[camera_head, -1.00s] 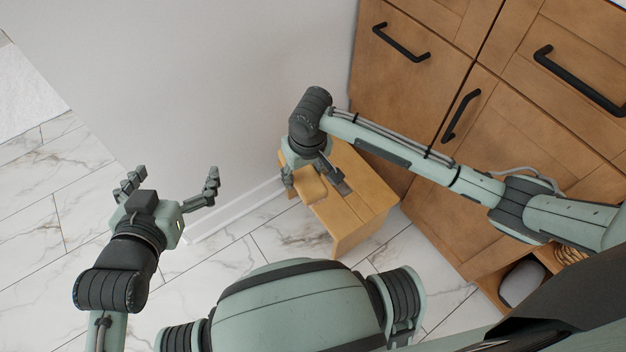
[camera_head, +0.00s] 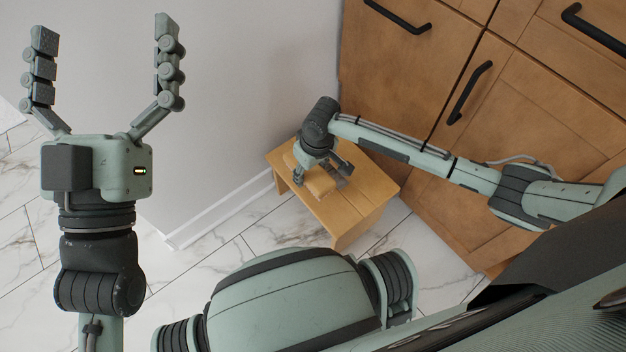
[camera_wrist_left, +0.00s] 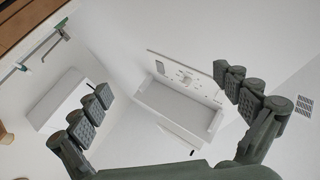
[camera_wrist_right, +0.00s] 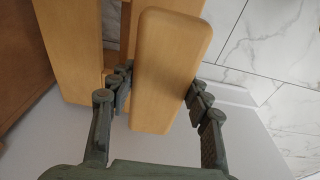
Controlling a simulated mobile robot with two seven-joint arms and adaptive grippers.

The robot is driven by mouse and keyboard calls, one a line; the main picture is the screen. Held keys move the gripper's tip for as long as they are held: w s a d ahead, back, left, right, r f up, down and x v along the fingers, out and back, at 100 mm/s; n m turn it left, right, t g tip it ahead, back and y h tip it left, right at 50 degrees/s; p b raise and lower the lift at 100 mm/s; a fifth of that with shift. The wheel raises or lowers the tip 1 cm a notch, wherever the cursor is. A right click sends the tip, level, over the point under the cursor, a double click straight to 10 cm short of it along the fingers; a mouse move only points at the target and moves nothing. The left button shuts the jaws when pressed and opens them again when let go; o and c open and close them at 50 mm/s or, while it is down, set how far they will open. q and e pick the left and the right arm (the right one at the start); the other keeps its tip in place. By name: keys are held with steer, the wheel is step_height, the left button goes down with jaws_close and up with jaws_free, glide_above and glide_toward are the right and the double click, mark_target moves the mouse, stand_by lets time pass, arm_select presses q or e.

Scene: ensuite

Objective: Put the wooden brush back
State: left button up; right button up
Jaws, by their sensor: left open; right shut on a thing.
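The wooden brush (camera_wrist_right: 167,68) shows in the right wrist view as a pale wooden block with rounded corners; no bristles are visible. My right gripper (camera_wrist_right: 155,95) is shut on it, one finger on each side. In the head view the brush (camera_head: 318,181) and my right gripper (camera_head: 318,170) are over the wooden stool (camera_head: 362,208). I cannot tell whether the brush touches the stool top. My left gripper (camera_head: 105,38) is open and empty, raised at the left of the head view, far from the brush.
A wooden cabinet (camera_head: 540,120) with black handles stands at the right, close beside the stool. A white wall (camera_head: 240,80) is behind the stool. The marble floor (camera_head: 215,265) is clear at the left. The left wrist view shows white fixtures (camera_wrist_left: 180,105) farther off.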

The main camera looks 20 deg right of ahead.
mark_target(313, 178)
steer(key=shift+d+f, duration=0.2)
steer(key=shift+d, duration=0.1)
steer(key=shift+d+f, duration=0.1)
steer(key=shift+f, duration=0.3)
step_height(313, 178, down, 3)
steer(key=shift+r+b, duration=0.2)
steer(key=shift+b, duration=0.55)
arm_select(q)
steer(key=shift+s+a+r+t+h, duration=0.15)
steer(key=shift+s+a+r+t, duration=0.2)
steer(key=shift+s+r+t, duration=0.3)
steer(key=shift+s+a+r+t+h, duration=0.15)
steer(key=shift+s+a+r+t, duration=0.25)
steer(key=shift+r+t, duration=0.45)
arm_select(e)
steer(key=shift+f, duration=0.25)
steer(key=o, duration=1.1)
steer(key=shift+f, duration=0.15)
arm_select(q)
steer(key=shift+f, duration=0.1)
